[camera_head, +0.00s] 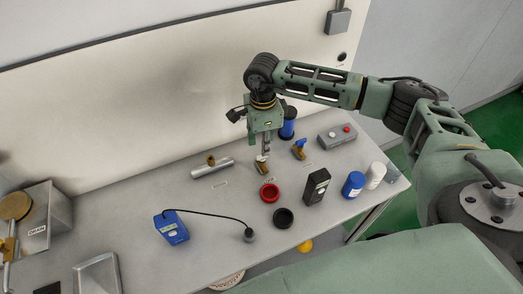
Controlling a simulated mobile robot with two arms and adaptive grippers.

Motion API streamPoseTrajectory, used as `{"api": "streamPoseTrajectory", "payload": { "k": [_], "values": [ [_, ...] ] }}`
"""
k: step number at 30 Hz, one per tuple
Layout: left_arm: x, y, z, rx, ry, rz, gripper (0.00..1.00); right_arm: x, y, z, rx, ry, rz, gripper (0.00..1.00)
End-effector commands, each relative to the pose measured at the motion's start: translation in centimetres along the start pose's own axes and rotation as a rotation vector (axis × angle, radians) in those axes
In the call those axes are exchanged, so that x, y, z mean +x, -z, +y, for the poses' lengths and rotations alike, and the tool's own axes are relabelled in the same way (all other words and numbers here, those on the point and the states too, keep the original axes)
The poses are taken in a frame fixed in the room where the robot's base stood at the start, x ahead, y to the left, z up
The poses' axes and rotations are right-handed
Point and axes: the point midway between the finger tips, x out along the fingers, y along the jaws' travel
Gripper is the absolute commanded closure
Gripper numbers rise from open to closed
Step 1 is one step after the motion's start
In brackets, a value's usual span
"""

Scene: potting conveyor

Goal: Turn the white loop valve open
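My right gripper (263,149) points down at the back middle of the bench, reaching in from the right. A small brass valve (261,167) is directly below its fingertips, with a pale part at its top that the fingers partly cover. I cannot tell whether the fingers touch or grip it. The valve's handle position and white colour are not clear at this size. A second brass valve with a blue handle (299,148) stands to the right. My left gripper is not in view.
On the grey bench (150,265) are a silver pipe piece (212,170), a blue meter (172,229) with a cabled probe, red (269,192) and black rings (284,218), a black device (316,187), blue (353,184) and white bottles (375,175), and a grey button box (337,137).

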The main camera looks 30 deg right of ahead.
Motion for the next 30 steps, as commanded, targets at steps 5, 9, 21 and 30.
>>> {"api": "streamPoseTrajectory", "payload": {
  "k": [5, 9, 21, 30],
  "values": [
    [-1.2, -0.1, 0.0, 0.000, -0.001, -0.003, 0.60, 2.9, -0.1, 0.1, 0.001, -0.003, -0.001, 0.71],
    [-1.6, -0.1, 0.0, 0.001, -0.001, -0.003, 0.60, 4.6, -0.1, 0.1, 0.002, -0.003, -0.003, 0.71],
    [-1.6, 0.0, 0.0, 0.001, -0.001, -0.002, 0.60, 5.6, -0.1, 0.0, 0.000, 0.000, -0.005, 0.72],
    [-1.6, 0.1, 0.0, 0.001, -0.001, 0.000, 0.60, 5.5, -0.2, 0.1, 0.001, 0.000, -0.005, 0.98]
  ]
}}
